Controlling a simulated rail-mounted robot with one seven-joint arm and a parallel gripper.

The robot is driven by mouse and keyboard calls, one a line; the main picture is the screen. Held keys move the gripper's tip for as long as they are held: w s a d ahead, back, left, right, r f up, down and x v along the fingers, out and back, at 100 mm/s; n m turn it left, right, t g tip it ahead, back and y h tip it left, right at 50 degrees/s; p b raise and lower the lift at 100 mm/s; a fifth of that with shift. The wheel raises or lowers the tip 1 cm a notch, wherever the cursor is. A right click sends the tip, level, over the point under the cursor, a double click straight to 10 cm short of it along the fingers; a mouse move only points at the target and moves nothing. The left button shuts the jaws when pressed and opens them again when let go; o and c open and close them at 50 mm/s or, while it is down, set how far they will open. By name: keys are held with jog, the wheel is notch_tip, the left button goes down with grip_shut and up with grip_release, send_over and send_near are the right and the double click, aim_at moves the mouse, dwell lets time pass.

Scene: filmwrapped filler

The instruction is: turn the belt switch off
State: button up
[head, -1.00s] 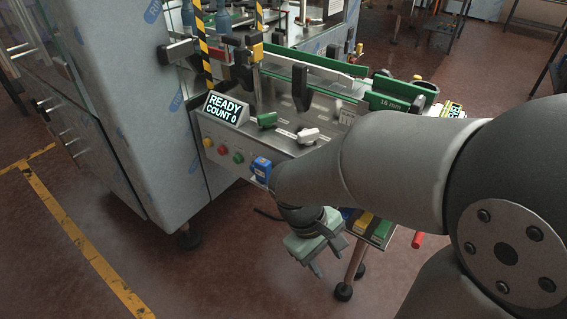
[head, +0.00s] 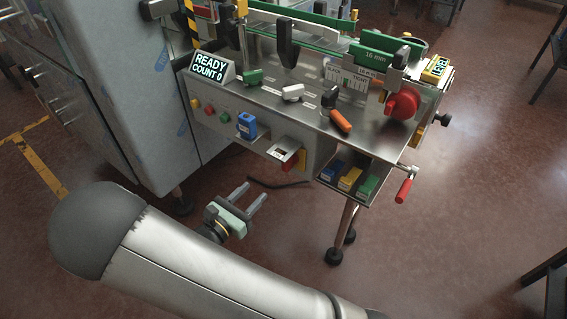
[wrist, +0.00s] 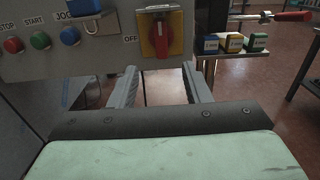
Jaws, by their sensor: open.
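The belt switch is a red rotary handle on a yellow plate (wrist: 162,36), on the machine's front panel under a small metal hood. Its handle stands vertical, and the label OFF is left of the plate. In the head view the switch (head: 292,160) is partly covered by the hood. My gripper (head: 254,191) is open and empty, below and left of the switch in the head view, fingers pointing toward the panel. In the wrist view my gripper (wrist: 159,78) has its fingers apart, below the switch and not touching it.
A blue box (head: 246,125) sticks out left of the switch, beside coloured push buttons (head: 210,109). A tray of coloured blocks (head: 350,180) and a red crank handle (head: 404,190) are to the right. The steel cabinet (head: 120,90) stands left. Floor below is open.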

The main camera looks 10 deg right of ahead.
jog(key=x, duration=1.4)
jog(key=shift+w+d, duration=0.25)
jog(key=shift+d, duration=0.05)
jog(key=shift+p, duration=0.35)
grip_shut()
